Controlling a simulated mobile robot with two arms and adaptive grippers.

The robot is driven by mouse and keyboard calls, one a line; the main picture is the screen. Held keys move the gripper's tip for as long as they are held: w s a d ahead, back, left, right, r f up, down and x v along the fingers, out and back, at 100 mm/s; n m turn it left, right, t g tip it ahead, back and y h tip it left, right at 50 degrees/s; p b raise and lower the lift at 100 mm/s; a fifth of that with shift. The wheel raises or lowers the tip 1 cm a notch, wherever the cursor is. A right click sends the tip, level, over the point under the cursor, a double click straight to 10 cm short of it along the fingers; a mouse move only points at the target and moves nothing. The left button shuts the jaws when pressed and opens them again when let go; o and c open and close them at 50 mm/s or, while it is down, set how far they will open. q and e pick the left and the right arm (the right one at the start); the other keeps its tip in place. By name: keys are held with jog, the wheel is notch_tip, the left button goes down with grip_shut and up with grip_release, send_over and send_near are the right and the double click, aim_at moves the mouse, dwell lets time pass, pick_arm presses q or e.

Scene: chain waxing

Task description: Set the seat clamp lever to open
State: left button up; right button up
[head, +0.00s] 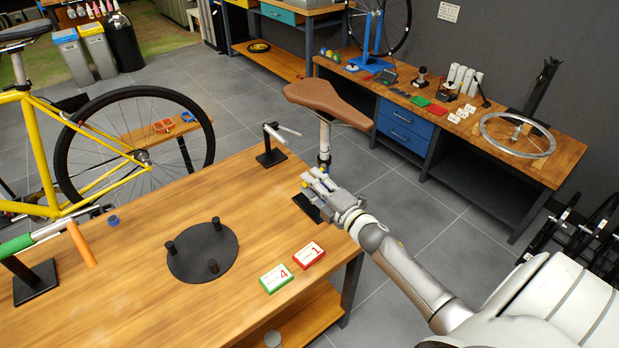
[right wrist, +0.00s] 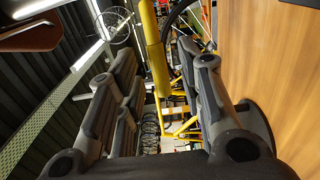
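A brown saddle (head: 328,102) stands on a silver seat post (head: 325,135) beyond the table's right edge. A dark collar (head: 324,159) sits low on the post, just above my right gripper. I cannot make out the seat clamp lever or its position; my gripper covers part of that area. My right gripper (head: 312,183) is beside the lower end of the post, over the table edge. In the right wrist view, its fingers (right wrist: 160,95) stand wide apart with nothing held. A yellow tube (right wrist: 153,50) shows beyond them; its distance is unclear. My left gripper is out of view.
The wooden table (head: 150,225) holds a black disc with pegs (head: 203,252), a red card box (head: 309,254), a green card box (head: 276,278) and a black stand with a silver bar (head: 270,155). A yellow bicycle (head: 40,160) stands behind at the left.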

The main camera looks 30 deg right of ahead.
jog(key=shift+w+a, duration=0.1)
jog(key=shift+w, duration=0.8)
grip_shut()
